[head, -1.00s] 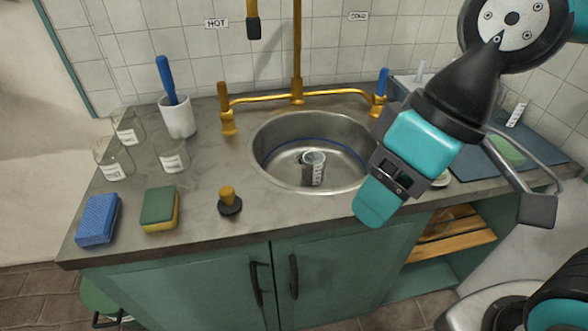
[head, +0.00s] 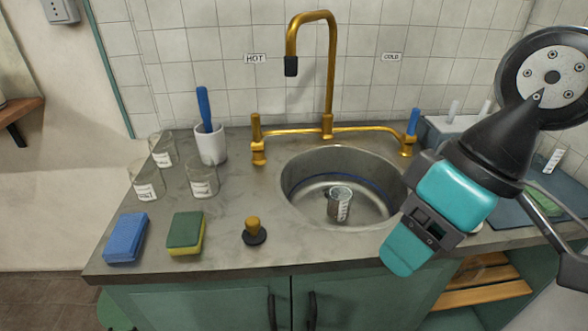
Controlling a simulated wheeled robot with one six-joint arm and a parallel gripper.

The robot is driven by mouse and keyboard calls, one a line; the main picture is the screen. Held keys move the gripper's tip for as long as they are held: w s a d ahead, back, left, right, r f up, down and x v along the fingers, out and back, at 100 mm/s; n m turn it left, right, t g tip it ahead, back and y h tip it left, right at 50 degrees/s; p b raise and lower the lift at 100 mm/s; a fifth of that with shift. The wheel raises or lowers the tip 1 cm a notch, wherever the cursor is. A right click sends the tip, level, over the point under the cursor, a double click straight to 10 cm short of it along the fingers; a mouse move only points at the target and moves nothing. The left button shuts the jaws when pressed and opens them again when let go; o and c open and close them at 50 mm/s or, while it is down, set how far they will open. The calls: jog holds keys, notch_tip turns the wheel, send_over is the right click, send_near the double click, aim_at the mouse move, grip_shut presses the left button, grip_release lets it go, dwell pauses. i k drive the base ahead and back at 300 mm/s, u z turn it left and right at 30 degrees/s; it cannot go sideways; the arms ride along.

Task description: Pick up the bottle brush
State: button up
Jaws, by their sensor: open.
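The bottle brush (head: 204,108) shows as a blue handle standing upright, leaning slightly left, in a white cup (head: 211,147) at the back left of the counter. Its lower end is hidden inside the cup. My gripper (head: 418,238) is open, over the right side of the sink and well to the right of the brush. It points down and to the left, and I see nothing held in it.
Labelled glass beakers (head: 203,183) stand in front of and left of the cup. A blue sponge (head: 126,237), a green-yellow sponge (head: 185,233) and a stopper (head: 254,232) lie along the front. The sink (head: 300,205) holds a metal cup (head: 339,204). A gold faucet (head: 331,75) rises behind.

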aim_at(201, 93)
jog(key=u, duration=3.05)
jog(key=i, duration=1.1)
jog(key=z, duration=2.6)
jog(key=i, duration=0.5)
jog(key=u, duration=0.1)
